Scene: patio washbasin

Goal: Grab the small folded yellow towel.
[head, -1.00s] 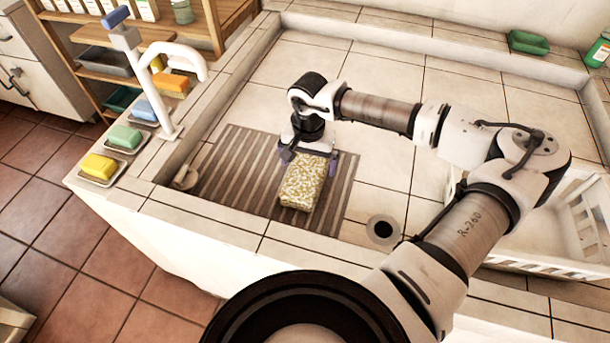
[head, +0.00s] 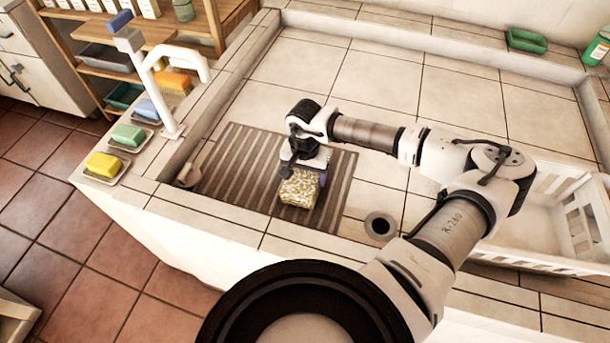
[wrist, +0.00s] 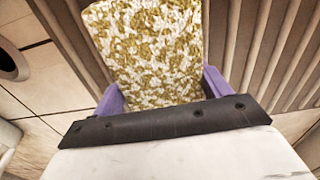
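The folded yellow towel (head: 300,190), mottled yellow and white, lies on the striped grey-brown mat (head: 229,173) in the basin. My gripper (head: 304,173) is low over the towel's far part and hides it in the head view. In the wrist view, the towel (wrist: 150,45) runs up between my two purple fingers (wrist: 162,92), one at each long side. The fingers stand apart at about the towel's width, close to its edges. I cannot see a clear grip, and the towel lies flat on the mat.
A drain hole (head: 381,226) is right of the mat. A white slatted crate (head: 585,215) stands at the right. A white tap (head: 160,90) and several soaps on dishes, including a yellow one (head: 104,163), line the left ledge. The basin's back tiles are clear.

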